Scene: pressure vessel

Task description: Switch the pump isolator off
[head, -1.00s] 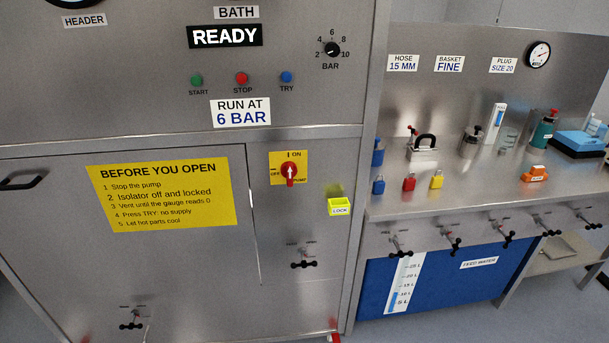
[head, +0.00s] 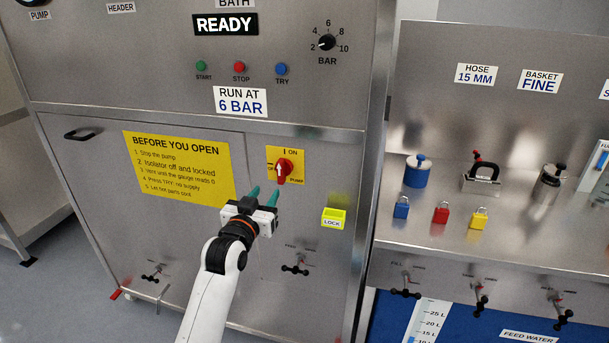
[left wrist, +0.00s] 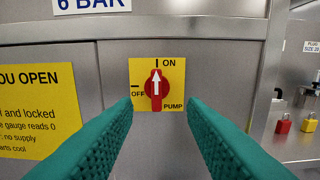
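The pump isolator (head: 284,169) is a red rotary handle on a yellow plate on the grey cabinet front. In the left wrist view the isolator (left wrist: 157,84) has its white arrow pointing up at ON; OFF is marked on the left. My left gripper (head: 262,196) is open, with two green fingers pointing at the cabinet just below and left of the handle in the head view. In the left wrist view the handle shows beyond and between the open fingertips (left wrist: 160,104), with nothing held. My right gripper is not in view.
A yellow LOCK box (head: 333,218) is right of and below the isolator. A yellow notice (head: 180,165) is on the left door. Black valve handles (head: 296,265) stick out below. Padlocks (head: 441,213) stand on the right bench. The READY display (head: 225,24) is lit.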

